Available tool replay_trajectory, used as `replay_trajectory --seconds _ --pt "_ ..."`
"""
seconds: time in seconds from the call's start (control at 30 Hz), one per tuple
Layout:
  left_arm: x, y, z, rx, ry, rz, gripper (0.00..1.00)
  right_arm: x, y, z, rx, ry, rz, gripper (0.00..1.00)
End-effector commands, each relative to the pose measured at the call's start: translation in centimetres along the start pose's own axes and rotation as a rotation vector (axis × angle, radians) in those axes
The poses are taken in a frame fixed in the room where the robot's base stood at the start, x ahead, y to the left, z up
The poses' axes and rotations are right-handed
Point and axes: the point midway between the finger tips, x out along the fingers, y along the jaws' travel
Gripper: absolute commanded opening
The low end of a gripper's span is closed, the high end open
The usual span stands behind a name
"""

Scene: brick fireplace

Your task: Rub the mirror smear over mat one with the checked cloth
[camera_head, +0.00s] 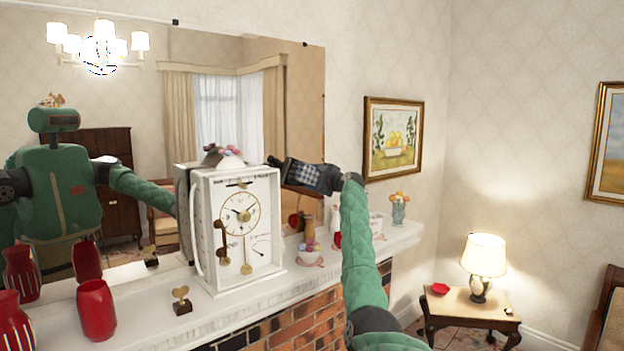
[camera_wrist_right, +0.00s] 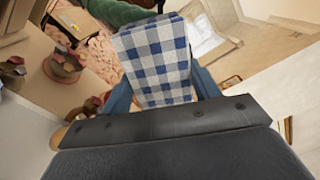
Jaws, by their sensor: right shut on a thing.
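The large mirror (camera_head: 235,100) stands on the mantel against the wall. My right gripper (camera_head: 290,170) is in front of the mirror's lower right part, right of the white clock. It is shut on the blue-and-white checked cloth (camera_head: 304,172). The cloth (camera_wrist_right: 158,60) shows well in the wrist view, between blue fingers. I cannot tell whether it touches the glass. I cannot make out a smear, and no mat can be told apart. My left gripper is not in view; the green robot at the left is my reflection.
The white clock (camera_head: 243,222) stands on the mantel (camera_head: 215,315), left of my right arm. Red vases (camera_head: 96,310) and a small heart ornament (camera_head: 181,300) stand at the left. A flower cup (camera_head: 309,254) and a glass vase (camera_head: 399,210) stand farther right.

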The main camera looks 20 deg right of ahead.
Motion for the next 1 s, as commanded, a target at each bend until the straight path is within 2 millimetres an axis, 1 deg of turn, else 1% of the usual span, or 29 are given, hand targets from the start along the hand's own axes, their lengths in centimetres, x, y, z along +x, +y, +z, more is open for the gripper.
replay_trajectory --seconds 0.17,0.43,0.77,1.0 --pt "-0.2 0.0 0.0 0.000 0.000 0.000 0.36 0.1 0.4 0.8 0.000 0.000 0.001 0.43" --pt "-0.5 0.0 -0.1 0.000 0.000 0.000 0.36 0.3 1.2 2.6 0.000 -0.001 0.001 0.43" --pt "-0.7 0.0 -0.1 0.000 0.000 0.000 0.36 0.4 1.7 3.5 -0.001 -0.001 0.002 0.43" --pt "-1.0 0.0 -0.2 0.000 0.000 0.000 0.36 0.3 2.4 5.2 0.000 -0.002 0.002 0.43"
